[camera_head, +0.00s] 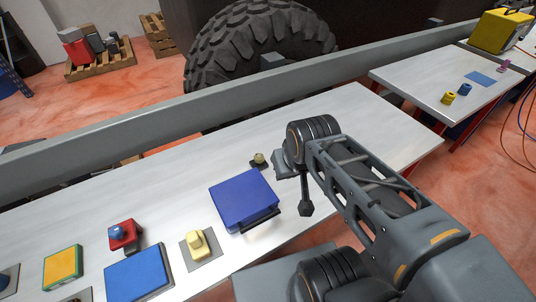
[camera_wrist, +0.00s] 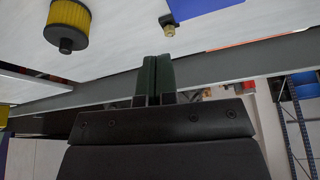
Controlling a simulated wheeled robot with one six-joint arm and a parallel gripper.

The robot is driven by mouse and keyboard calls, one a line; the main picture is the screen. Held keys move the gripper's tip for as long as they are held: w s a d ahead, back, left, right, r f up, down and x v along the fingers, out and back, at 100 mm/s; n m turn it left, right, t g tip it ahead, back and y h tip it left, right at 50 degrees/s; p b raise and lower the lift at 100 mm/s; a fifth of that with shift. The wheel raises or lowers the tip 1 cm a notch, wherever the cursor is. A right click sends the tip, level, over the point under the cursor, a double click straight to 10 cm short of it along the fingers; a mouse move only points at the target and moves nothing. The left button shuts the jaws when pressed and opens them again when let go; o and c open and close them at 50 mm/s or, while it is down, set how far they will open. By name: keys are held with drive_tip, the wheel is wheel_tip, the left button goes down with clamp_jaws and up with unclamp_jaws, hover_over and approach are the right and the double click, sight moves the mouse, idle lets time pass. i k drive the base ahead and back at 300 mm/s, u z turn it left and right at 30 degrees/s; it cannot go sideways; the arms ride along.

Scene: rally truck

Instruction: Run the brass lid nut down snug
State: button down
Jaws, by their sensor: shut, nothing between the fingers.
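A small brass-coloured piece (camera_head: 259,157), which looks like the brass lid nut, sits on a dark base on the bench just behind the blue box (camera_head: 243,199). In the wrist view the brass piece (camera_wrist: 168,29) shows beside the blue box's edge (camera_wrist: 205,8). My gripper (camera_wrist: 157,62) has its two dark green fingers shut together with nothing between them. Its fingertips appear below the brass piece in that picture, apart from it. In the head view my wrist is right of the brass piece, and the fingertips are not clear there.
The bench (camera_head: 110,208) also holds a red block (camera_head: 123,240), a blue block (camera_head: 139,272) and a yellow piece (camera_head: 198,243) at left. A grey rail (camera_head: 130,128) runs behind it. A yellow cylinder with a dark cap (camera_wrist: 68,20) shows upper left in the wrist view.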

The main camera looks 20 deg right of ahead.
sight(259, 159)
drive_tip(key=k, duration=1.05)
drive_tip(key=z, duration=0.8)
drive_tip(key=i, duration=0.9)
drive_tip(key=u, duration=0.7)
drive_tip(key=i, duration=0.45)
drive_tip(key=u, duration=0.5)
